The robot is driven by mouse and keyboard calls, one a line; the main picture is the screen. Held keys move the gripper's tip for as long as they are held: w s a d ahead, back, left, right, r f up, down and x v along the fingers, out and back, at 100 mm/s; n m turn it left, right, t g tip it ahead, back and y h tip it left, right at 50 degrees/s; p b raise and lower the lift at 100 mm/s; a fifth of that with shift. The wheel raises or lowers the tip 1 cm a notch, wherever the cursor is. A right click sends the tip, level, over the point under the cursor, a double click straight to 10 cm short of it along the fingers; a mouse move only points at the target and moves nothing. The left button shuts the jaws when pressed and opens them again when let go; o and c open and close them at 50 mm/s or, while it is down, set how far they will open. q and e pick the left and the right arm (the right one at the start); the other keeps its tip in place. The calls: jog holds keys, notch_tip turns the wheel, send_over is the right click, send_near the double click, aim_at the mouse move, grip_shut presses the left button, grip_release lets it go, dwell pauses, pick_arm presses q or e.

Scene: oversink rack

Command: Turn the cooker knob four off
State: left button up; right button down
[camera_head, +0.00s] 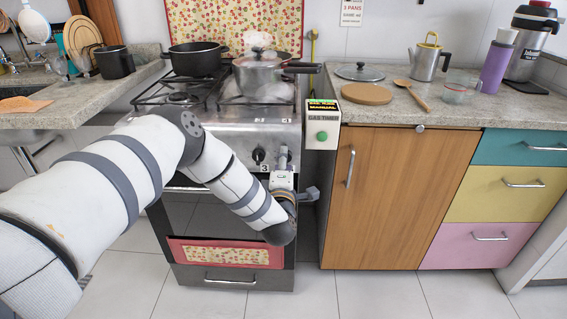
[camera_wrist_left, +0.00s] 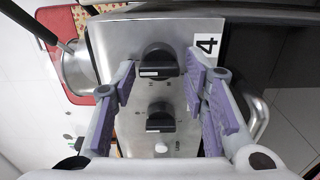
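Cooker knob four (camera_wrist_left: 158,61) is the upper black knob in the left wrist view, beside the printed 4. Its grip bar lies across the picture, with a short white mark on the lower left. My left gripper (camera_wrist_left: 161,72) is open, with purple-padded fingers on either side of this knob; I cannot tell whether they touch it. In the head view my left gripper (camera_head: 284,154) is at the right end of the cooker's front panel and hides knob four. My right gripper is in neither view.
A second black knob (camera_wrist_left: 160,117) is close below, between the fingers' lower parts. Knob three (camera_head: 258,155) is left of the gripper. A gas timer box (camera_head: 322,136) with a green button is just right. Pots stand on the stove above.

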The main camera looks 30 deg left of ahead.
pick_arm(q)
jog(key=v, duration=1.2)
jog(key=shift+s, duration=0.1)
jog(key=s+d+f+m+g+h+p, duration=0.1)
jog(key=s+d+f+m+g+h, duration=0.4)
jog(key=s+d+f+m+h, duration=0.6)
jog(key=s+f+m+g, duration=0.3)
jog(key=s+f+m, duration=0.1)
jog(key=s, duration=0.4)
jog(key=s+f+m+g, duration=0.4)
jog(key=s, duration=0.4)
jog(key=s+a+r+m+g, duration=0.1)
jog(key=s+m+g, duration=0.1)
jog(key=s, duration=0.5)
jog(key=s+a+r+m+g+y+p, duration=0.1)
jog(key=s+m+g, duration=0.1)
jog(key=s, duration=0.6)
jog(key=shift+s+a+r+m+g, duration=0.25)
jog(key=shift+s+a+m+g, duration=0.15)
jog(key=shift+g, duration=0.4)
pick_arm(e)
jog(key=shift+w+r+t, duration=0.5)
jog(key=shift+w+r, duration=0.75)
